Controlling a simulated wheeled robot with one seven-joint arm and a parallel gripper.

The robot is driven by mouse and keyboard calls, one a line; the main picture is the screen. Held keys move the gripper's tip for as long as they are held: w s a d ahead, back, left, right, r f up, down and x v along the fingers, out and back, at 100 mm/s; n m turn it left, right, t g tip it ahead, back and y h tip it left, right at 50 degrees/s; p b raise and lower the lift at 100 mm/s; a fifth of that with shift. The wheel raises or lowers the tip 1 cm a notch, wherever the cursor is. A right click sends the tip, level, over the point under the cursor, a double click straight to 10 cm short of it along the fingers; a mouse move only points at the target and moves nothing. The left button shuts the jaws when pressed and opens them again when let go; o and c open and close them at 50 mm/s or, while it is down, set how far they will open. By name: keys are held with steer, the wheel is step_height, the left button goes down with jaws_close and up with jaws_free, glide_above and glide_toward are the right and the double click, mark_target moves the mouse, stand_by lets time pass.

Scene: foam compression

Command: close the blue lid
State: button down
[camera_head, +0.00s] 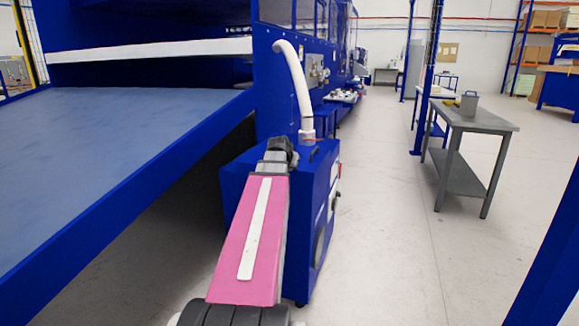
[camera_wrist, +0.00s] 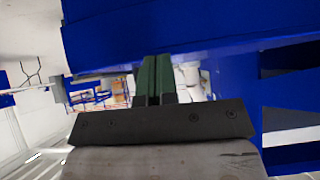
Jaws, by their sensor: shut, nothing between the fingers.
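A blue cabinet (camera_head: 322,215) with a white hose on top stands in the middle of the head view, just beyond my arm. No separate blue lid can be told apart on it. My gripper shows its dark green fingers in the wrist view (camera_wrist: 154,80), pressed together with nothing between them. In the head view the end of my arm is at the cabinet's upper edge, and the fingertips are hidden there. In the wrist view a broad blue panel (camera_wrist: 190,30) fills the top, close to the fingertips. I cannot tell whether they touch it.
A big blue machine with a sloping grey-blue bed (camera_head: 110,150) fills the left. A grey table (camera_head: 475,120) holding a grey container stands at the right. A blue post (camera_head: 555,260) rises at the lower right. The floor (camera_head: 385,230) between cabinet and table is clear.

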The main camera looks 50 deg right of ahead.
steer(key=shift+f, duration=0.25)
steer(key=s+a+r, duration=0.2)
steer(key=a+r, duration=0.4)
steer(key=r, duration=0.5)
steer(key=shift+s+a+r, duration=0.25)
steer(key=shift+s+a, duration=0.05)
steer(key=shift+s, duration=0.05)
steer(key=w+a+f+n+y, duration=0.2)
steer(key=w+a+f, duration=0.3)
steer(key=a+f, duration=0.35)
steer(key=w+a+f+n+y, duration=0.25)
steer(key=w+a+f, duration=0.35)
steer(key=a, duration=0.4)
steer(key=w+a+f+n+y, duration=0.1)
steer(key=w+a+f+n, duration=0.25)
steer(key=a+f, duration=0.6)
steer(key=s+a+f+n+g+y, duration=0.1)
steer(key=s+a+f+n+g, duration=0.1)
steer(key=a+f, duration=0.6)
steer(key=s+a+f+n+g+y, duration=0.1)
steer(key=a+f, duration=0.8)
steer(key=a, duration=1.1)
steer(key=s+n+y, duration=0.1)
steer(key=s+n, duration=0.1)
steer(key=shift+f+n+g, duration=0.15)
steer(key=shift+n+g, duration=0.15)
steer(key=shift+g, duration=0.1)
